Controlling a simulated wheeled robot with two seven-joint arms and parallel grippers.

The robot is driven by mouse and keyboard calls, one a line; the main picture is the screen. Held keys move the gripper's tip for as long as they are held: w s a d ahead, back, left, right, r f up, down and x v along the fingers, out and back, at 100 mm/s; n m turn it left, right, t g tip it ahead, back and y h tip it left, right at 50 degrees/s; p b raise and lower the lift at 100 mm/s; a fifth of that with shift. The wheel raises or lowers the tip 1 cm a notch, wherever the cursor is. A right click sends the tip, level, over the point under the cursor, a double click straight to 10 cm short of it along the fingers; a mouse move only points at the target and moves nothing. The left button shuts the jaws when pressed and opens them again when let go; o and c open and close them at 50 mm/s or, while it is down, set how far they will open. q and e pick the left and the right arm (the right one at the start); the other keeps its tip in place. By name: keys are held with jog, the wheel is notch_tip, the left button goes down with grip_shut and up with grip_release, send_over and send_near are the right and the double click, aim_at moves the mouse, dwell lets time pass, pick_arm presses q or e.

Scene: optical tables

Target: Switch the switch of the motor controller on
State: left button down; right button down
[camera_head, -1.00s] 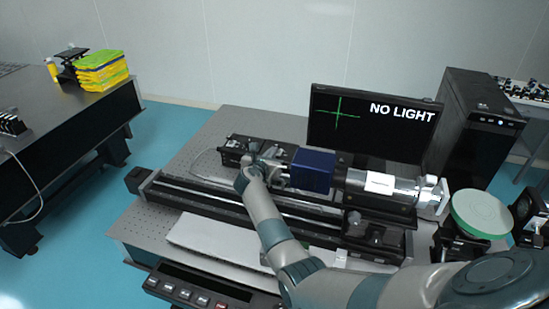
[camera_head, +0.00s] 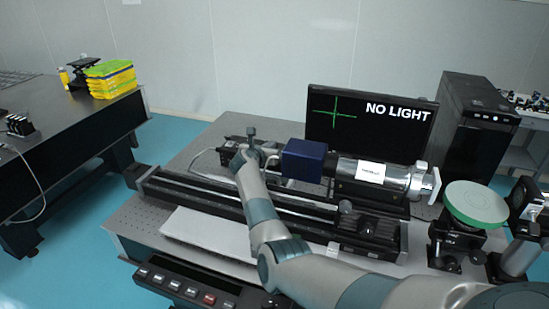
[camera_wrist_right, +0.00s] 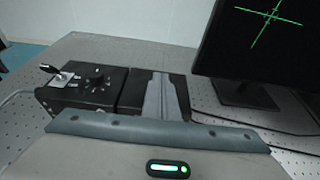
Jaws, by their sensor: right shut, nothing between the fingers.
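The motor controller appears to be the black box (camera_wrist_right: 85,95) at the left of the right wrist view. A small lever switch (camera_wrist_right: 55,74) stands on a silver plate at its left end, and a dark knob (camera_wrist_right: 97,80) sits beside it. I cannot tell the switch's position. In the head view the box (camera_head: 228,152) is partly hidden behind my arm. My right gripper (camera_head: 251,132) is shut and empty, over the box's right part. Its grey fingers also show in the wrist view (camera_wrist_right: 162,94), to the right of the knob and apart from the switch.
The monitor (camera_head: 370,118) reads "NO LIGHT" with a green cross. A blue block (camera_head: 304,160) and a silver cylinder (camera_head: 375,174) stand right of my gripper. A long black rail (camera_head: 250,203) runs in front. A cable (camera_wrist_right: 12,98) curves at the box's left.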

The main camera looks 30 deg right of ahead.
jog(key=shift+w+d+r+g+y, duration=0.25)
jog(key=shift+r+g+y, duration=0.15)
jog(key=shift+r+y, duration=0.15)
jog(key=shift+w+d+r+g+y+p, duration=0.2)
jog(key=shift+w+d+g+y+p, duration=0.1)
jog(key=shift+g+y, duration=0.2)
jog(key=shift+w+d+g+y+b, duration=0.25)
jog(key=shift+d+g+y+b, duration=0.05)
jog(key=shift+g+y+b, duration=0.25)
jog(key=shift+w+d+f+b, duration=0.2)
jog(key=shift+w+d+b, duration=0.1)
jog(key=shift+b, duration=0.6)
jog(key=shift+r+p, duration=0.25)
jog(key=shift+p, duration=0.15)
pick_arm(q)
jog(key=shift+s+d+f, duration=0.1)
jog(key=shift+s+f, duration=0.1)
jog(key=shift+f, duration=0.25)
jog(key=shift+s+f, duration=0.15)
jog(key=shift+f, duration=0.3)
pick_arm(e)
jog(key=shift+s+r, duration=0.1)
jog(key=shift+r, duration=0.05)
pick_arm(q)
jog(key=shift+s+r+p, duration=0.15)
jog(key=shift+r+p, duration=0.25)
pick_arm(e)
jog(key=shift+r, duration=0.75)
